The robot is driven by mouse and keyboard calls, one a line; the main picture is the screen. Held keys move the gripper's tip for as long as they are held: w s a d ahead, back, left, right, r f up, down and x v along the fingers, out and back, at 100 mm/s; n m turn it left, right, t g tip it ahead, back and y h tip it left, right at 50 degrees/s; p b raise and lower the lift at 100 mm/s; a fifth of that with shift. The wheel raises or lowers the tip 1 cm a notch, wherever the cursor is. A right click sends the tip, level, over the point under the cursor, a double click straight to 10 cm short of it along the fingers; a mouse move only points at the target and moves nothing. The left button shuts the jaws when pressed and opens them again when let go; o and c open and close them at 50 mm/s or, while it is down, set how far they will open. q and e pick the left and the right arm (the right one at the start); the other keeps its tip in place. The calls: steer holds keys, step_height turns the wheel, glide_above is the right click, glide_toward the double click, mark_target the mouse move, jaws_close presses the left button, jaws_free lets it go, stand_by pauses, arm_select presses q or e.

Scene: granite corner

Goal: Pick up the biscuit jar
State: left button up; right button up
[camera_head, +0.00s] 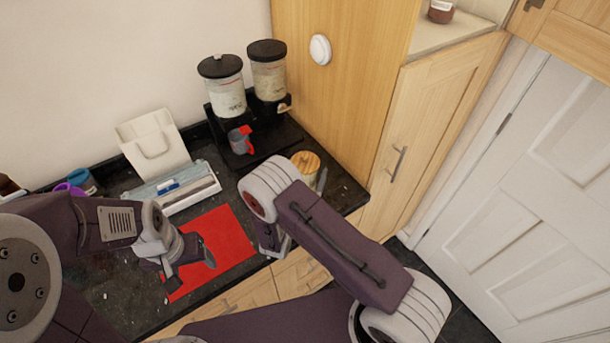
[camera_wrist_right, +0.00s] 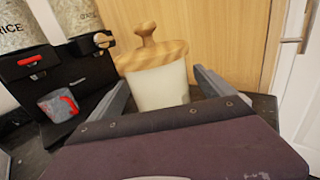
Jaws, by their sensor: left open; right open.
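The biscuit jar (camera_head: 306,160) has a pale body and a wooden lid with a knob. It stands upright on the dark counter near the tall wooden cabinet, partly hidden by my right arm in the head view. In the right wrist view the jar (camera_wrist_right: 160,85) is straight ahead, between the two fingers of my right gripper (camera_wrist_right: 163,88), which is open. I cannot tell whether a finger touches it; its lower part is hidden. My left gripper (camera_head: 190,268) is open and empty above the red mat (camera_head: 222,240), away from the jar.
Two food dispensers (camera_head: 245,85) stand behind the jar, with a grey and red mug (camera_head: 241,140) at their base. A white box-like tray (camera_head: 188,188) and a purple mug (camera_head: 70,189) are further left. The cabinet (camera_head: 345,60) closes off the jar's far side.

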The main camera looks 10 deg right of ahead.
mark_target(307, 163)
jaws_close()
steer(key=shift+r, duration=0.1)
steer(key=shift+w+r, duration=0.1)
steer(key=shift+r, duration=0.3)
steer(key=r, duration=0.3)
steer(key=shift+s+d+r+b, duration=0.15)
steer(key=shift+s+r+b, duration=0.05)
steer(key=shift+b, duration=0.1)
steer(key=s+d+r+p, duration=0.4)
steer(key=s+d+r, duration=0.2)
steer(key=s+d, duration=0.1)
steer(key=shift+s+d+r+p, duration=0.25)
steer(key=shift+d+r+p, duration=0.15)
steer(key=shift+d, duration=0.35)
